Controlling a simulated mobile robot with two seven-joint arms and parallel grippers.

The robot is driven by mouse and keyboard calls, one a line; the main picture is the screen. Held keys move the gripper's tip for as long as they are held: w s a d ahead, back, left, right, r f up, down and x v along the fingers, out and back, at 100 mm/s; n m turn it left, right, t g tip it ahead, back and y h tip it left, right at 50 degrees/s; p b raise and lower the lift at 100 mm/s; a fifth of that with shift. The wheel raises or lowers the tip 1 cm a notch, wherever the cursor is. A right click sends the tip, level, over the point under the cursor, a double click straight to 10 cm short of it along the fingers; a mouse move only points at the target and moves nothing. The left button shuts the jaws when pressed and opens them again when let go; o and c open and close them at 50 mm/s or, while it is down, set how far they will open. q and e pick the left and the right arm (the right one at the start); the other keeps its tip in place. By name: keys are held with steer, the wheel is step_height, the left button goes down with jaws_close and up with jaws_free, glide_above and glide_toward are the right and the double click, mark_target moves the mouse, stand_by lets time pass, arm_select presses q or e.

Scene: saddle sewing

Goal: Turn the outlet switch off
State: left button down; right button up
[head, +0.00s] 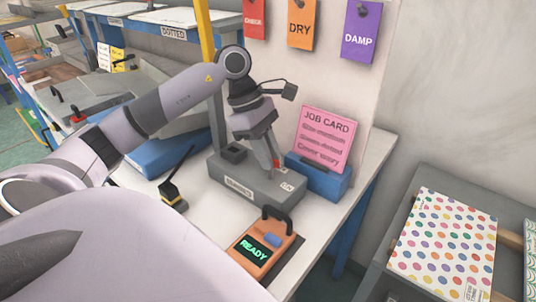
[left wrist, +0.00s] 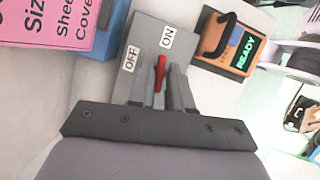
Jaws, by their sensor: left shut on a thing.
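The outlet box (head: 228,180) is a grey block on the white table, with a dark socket at its left end and a label on its front. Its grey top also shows in the left wrist view (left wrist: 146,27), with an OFF label (left wrist: 130,59) and an ON label (left wrist: 168,37). The red switch lever (left wrist: 160,70) stands up beside these labels; which side it is set to I cannot tell. My left gripper (head: 273,160) is shut on the lever, its fingers either side of it in the left wrist view (left wrist: 161,88). My right gripper is not in view.
An orange device (head: 258,258) with a READY screen and a black handle stands in front of the box. A pink job card (head: 324,140) in a blue holder (head: 318,178) stands close behind it.

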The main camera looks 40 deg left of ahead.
arm_select(q)
steer(key=n+t+b, duration=0.1)
steer(key=n, duration=0.2)
steer(key=shift+s+f+n+y+b, duration=0.1)
steer(key=shift+s+n+y+b, duration=0.05)
steer(key=shift+n+y+b, duration=0.2)
steer(key=n+t+y+b, duration=0.1)
steer(key=n, duration=0.2)
steer(key=shift+d+n, duration=0.1)
steer(key=shift+n, duration=0.15)
steer(key=n+t+y, duration=0.1)
steer(key=n, duration=0.1)
steer(key=shift+n+b, duration=0.3)
steer(key=shift+b, duration=0.05)
steer(key=n, duration=0.2)
steer(key=n+y, duration=0.1)
steer(key=n, duration=0.1)
steer(key=shift+s+d, duration=0.1)
steer(key=shift+d, duration=0.1)
steer(key=shift+n+y, duration=0.55)
steer(key=shift+n, duration=0.45)
steer(key=c, duration=1.1)
jaws_free()
